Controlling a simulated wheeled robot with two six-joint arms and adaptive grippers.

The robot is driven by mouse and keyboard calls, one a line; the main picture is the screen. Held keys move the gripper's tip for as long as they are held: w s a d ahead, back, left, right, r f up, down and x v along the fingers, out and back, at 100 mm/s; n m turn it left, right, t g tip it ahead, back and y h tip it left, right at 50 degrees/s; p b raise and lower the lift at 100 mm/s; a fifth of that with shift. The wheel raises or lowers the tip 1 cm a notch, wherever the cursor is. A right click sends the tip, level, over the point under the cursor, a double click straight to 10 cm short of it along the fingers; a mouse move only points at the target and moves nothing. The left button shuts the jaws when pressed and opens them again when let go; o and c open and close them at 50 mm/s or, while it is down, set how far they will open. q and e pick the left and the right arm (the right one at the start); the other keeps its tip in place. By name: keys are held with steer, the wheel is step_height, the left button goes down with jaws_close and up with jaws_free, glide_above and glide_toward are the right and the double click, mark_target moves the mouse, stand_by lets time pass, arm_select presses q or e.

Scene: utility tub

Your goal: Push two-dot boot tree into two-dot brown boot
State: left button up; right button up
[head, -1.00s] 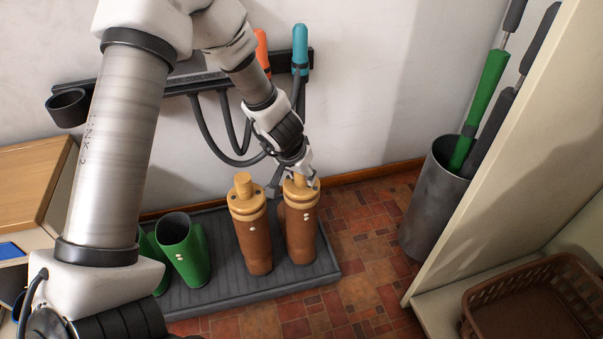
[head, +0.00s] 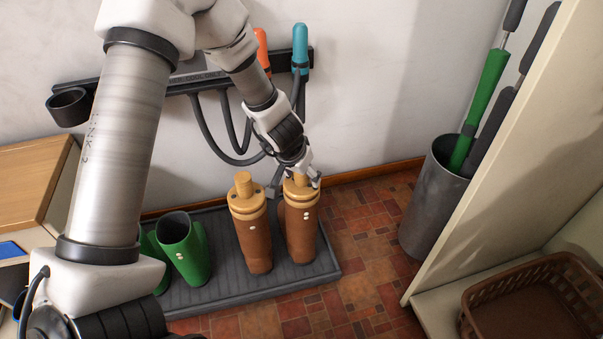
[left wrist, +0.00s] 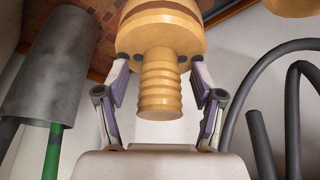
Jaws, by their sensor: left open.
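Two brown boots stand upright on the grey tray. The right one (head: 301,235) bears white dots that look like two; the left one (head: 254,245) has small dots that I cannot count surely. A tan boot tree (head: 298,198) stands in the top of the right boot, its collar above the rim. My left gripper (head: 302,178) is above it. In the left wrist view, the open fingers (left wrist: 160,95) are on either side of the tree's ribbed knob (left wrist: 161,85), with gaps to it. Another tan tree (head: 246,200) sits in the left boot. My right gripper is not in view.
Green boots (head: 184,258) stand on the left of the tray (head: 221,287). A wall rack (head: 200,84) with hanging dark hoses is behind my arm. A grey bin (head: 433,205) with long-handled tools and a brown basket (head: 530,297) are to the right. Tiled floor between is clear.

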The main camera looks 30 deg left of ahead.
arm_select(q)
steer(key=v, duration=1.2)
